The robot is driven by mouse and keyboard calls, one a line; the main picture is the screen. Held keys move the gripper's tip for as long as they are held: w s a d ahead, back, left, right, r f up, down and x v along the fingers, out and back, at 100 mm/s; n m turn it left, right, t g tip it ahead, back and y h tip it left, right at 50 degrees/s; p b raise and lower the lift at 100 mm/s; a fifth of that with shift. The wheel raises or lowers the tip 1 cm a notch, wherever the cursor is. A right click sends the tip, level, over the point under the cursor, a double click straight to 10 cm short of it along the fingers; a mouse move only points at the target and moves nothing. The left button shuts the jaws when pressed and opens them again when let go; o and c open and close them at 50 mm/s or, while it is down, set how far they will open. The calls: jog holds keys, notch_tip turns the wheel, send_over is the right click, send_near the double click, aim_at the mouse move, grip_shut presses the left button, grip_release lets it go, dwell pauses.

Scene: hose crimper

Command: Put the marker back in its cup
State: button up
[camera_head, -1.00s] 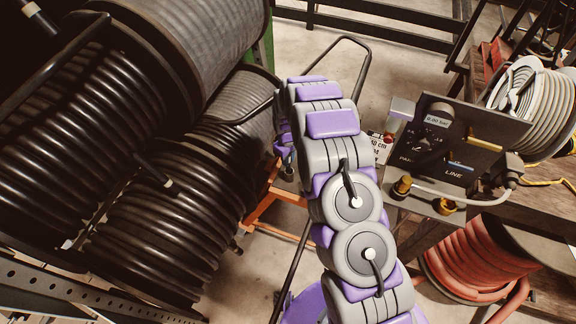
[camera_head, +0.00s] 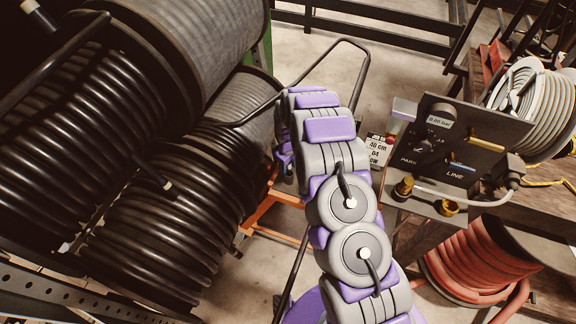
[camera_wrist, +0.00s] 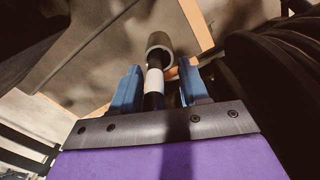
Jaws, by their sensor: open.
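In the wrist view, my gripper (camera_wrist: 160,70) has its two blue fingers apart. A dark marker with a white band (camera_wrist: 154,81) lies between them, with a gap to each finger. Beyond the fingertips is a grey, round, cup-like piece (camera_wrist: 161,42), and the marker's far end meets or overlaps its near side. I cannot tell whether the marker sits inside it.
Large reels of black hose (camera_head: 165,215) fill the left side. At right are a dark control panel (camera_head: 455,145), a white hose coil (camera_head: 540,105) and a red hose coil (camera_head: 480,260). An orange frame (camera_head: 262,222) stands low beside my arm. A printed sign (camera_head: 379,150) is close to its right.

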jog(key=shift+d+r, duration=0.1)
jog(key=shift+r, duration=0.2)
notch_tip(320, 180, up, 11)
jog(key=p, duration=0.3)
jog(key=shift+r, duration=0.5)
jog(key=s+d+r+m+g, duration=0.15)
jog(key=s+d+r, duration=0.25)
jog(key=s+r, duration=0.65)
jog(key=s+d+r+m+t, duration=0.1)
jog(key=s+d+r+m, duration=0.25)
jog(key=s+r, duration=0.7)
jog(key=s+d+r+m, duration=0.2)
jog(key=s+r, duration=0.1)
jog(key=s, duration=0.8)
jog(key=s+d+r+m+g, duration=0.1)
jog(key=s+d+r+m, duration=0.1)
jog(key=s, duration=1)
jog(key=shift+d+r, duration=0.4)
jog(key=shift+r, duration=0.2)
